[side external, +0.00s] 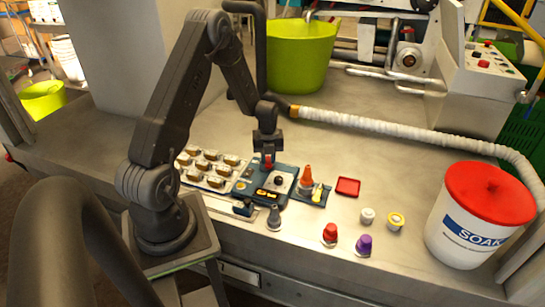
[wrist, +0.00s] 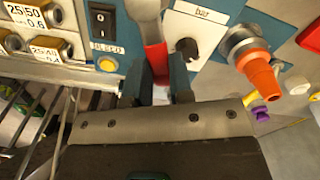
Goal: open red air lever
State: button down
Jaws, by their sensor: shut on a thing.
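The red air lever (wrist: 156,60) stands on a blue control panel (wrist: 120,22), its red handle between my fingers in the wrist view. My gripper (wrist: 161,88) is shut on the lever's red part. In the side external view my gripper (side external: 268,160) points down over the panel (side external: 264,196), and a little of the red lever shows between its fingers. The lever's lower end is partly hidden by my fingers. A black knob (wrist: 187,48) sits on the panel right of the lever, and a yellow button (wrist: 108,64) sits to its left.
An orange-tipped nozzle (wrist: 262,78) stands close right of the panel. A tray of several metal fittings (side external: 213,165) lies left of it. Small coloured caps, a red tray (side external: 348,186) and a red-lidded white bucket (side external: 467,240) stand to the right. A white hose (side external: 400,130) runs behind.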

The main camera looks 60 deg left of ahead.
jog(key=shift+s+a+m, duration=0.25)
jog(key=shift+s+m, duration=0.15)
jog(key=shift+m, duration=0.45)
jog(key=shift+s+a+m, duration=0.2)
jog(key=shift+s+m, duration=0.15)
jog(key=shift+m, duration=0.5)
jog(key=c, duration=1)
grip_release()
notch_tip(320, 180, up, 14)
jog(key=shift+c, duration=0.3)
